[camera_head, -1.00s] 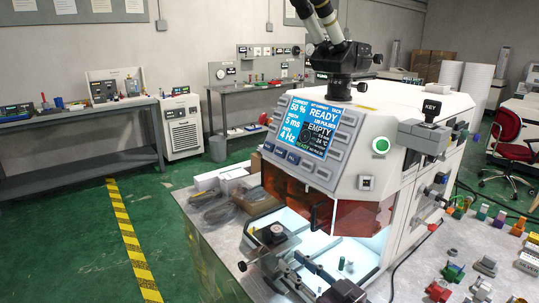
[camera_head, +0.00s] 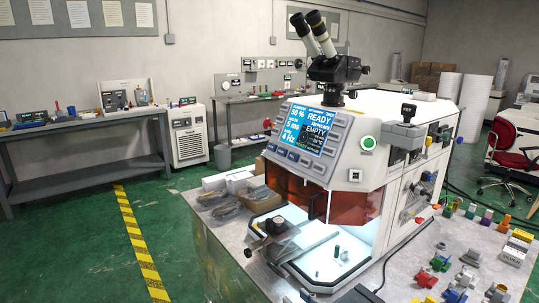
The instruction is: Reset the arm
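The welding machine (camera_head: 375,150) stands on a metal-topped bench, its screen (camera_head: 312,130) lit blue with READY and EMPTY. Its front chamber, behind orange-brown shields (camera_head: 300,195), is lit white, with small pegs (camera_head: 337,251) on the floor. A dark knob on a metal bar (camera_head: 276,226) sits at the chamber's front left. My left gripper is not in view.
Several small coloured parts (camera_head: 440,262) lie on the bench right of the machine. Packaged items (camera_head: 222,208) lie to its left. A grey side table (camera_head: 80,136) and a white cabinet (camera_head: 187,135) stand by the wall. A red chair (camera_head: 510,155) is at right. Green floor is clear at left.

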